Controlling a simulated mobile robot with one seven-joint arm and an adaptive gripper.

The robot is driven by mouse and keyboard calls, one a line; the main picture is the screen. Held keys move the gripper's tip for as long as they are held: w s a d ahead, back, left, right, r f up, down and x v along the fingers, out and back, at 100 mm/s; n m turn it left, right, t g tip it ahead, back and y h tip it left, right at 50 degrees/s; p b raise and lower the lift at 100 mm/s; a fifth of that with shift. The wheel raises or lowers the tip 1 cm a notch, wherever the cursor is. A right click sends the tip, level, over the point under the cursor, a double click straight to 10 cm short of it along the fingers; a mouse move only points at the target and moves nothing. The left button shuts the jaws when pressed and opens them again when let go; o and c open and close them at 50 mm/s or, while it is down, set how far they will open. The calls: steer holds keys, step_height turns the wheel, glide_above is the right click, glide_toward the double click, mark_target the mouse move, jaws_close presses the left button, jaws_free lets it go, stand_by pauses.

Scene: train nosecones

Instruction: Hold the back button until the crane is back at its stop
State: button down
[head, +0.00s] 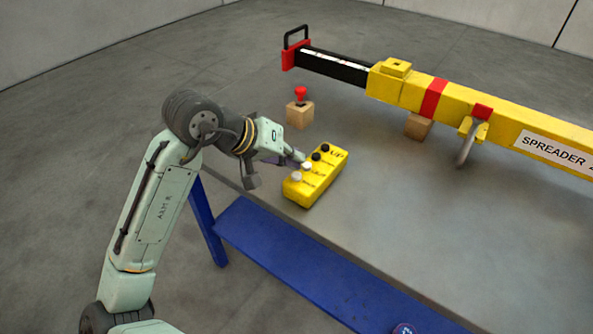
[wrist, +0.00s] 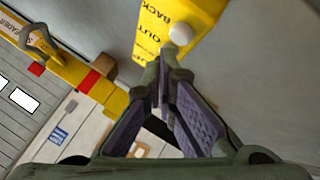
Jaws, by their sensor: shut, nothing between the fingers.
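The yellow button box (head: 322,185) lies on the grey table, with black buttons (head: 321,152) towards its far end and white buttons (head: 296,176) towards its near end. In the wrist view the box (wrist: 205,12) shows the words BACK and OUT and one white button (wrist: 180,33). My gripper (head: 303,161) is shut and empty, its tips at the box close to a white button. In the wrist view my gripper (wrist: 164,72) overlaps the box's edge. I cannot tell whether the tips touch a button or which one. No crane is identifiable.
A yellow spreader beam (head: 510,125) with a red band and a hanging shackle (head: 467,150) lies across the back right. A red button on a wooden block (head: 300,114) stands behind the box. A blue rail (head: 300,265) runs in front. The table right of the box is clear.

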mark_target(293, 173)
steer(key=shift+r+p, duration=2.2)
steer(key=shift+r, duration=0.3)
